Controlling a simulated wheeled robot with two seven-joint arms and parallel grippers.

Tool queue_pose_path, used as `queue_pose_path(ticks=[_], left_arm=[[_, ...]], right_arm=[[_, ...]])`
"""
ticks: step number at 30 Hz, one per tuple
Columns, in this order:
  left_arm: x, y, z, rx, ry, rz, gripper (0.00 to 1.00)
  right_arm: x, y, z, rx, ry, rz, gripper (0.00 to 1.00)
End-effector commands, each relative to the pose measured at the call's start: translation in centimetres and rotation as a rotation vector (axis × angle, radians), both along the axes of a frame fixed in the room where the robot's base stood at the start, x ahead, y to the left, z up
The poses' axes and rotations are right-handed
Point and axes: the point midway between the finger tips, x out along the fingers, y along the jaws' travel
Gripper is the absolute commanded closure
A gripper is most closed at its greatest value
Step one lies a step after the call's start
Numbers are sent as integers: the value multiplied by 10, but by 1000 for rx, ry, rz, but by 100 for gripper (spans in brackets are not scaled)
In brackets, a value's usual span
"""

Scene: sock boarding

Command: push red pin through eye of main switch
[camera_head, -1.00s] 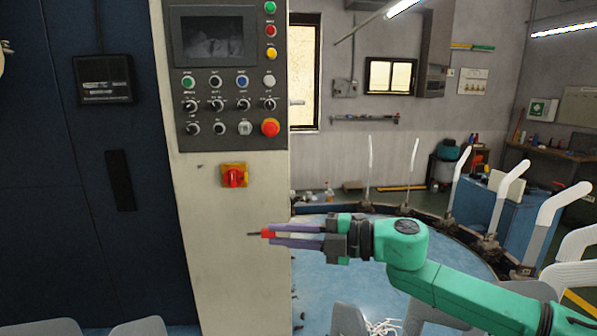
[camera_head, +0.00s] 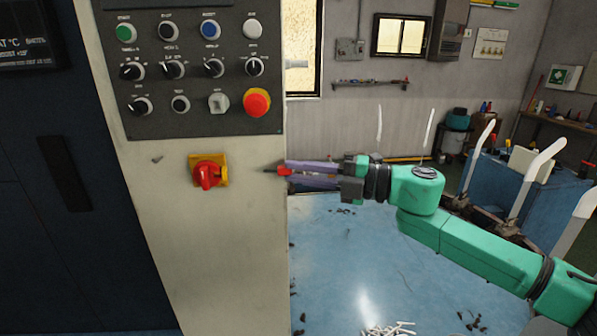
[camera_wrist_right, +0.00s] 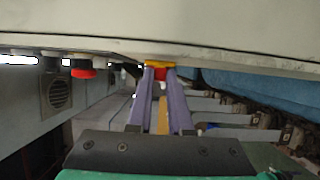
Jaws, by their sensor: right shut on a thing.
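The main switch (camera_head: 208,173) is a red rotary handle on a yellow plate, low on the pale cabinet front in the head view. I cannot make out its eye. My right gripper (camera_head: 287,170) is shut on the red pin (camera_head: 284,172), whose thin dark tip points left toward the switch. The pin is apart from the switch, to its right in the picture. In the right wrist view the purple fingers (camera_wrist_right: 161,76) reach toward the switch's yellow plate (camera_wrist_right: 160,63); whether the red between them is pin or handle I cannot tell. My left gripper is out of view.
A control panel (camera_head: 187,112) with knobs and a red emergency button (camera_head: 257,102) sits above the switch. The cabinet's right edge is behind my fingers. Blue floor (camera_head: 340,260) lies open below, with white pieces scattered on it. White leg forms (camera_head: 537,170) stand at right.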

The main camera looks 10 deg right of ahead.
Motion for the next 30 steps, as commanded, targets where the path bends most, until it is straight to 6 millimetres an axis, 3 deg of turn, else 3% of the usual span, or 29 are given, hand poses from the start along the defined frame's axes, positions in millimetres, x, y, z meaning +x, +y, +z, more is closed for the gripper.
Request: queue_pose_path(ticks=[8, 16, 30], left_arm=[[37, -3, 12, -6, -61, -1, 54], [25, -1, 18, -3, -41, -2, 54], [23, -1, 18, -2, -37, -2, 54]], right_arm=[[0, 28, 1, 4, 2, 1, 100], [1, 54, 1, 3, 1, 0, 100], [1, 57, -1, 3, 1, -1, 100]])
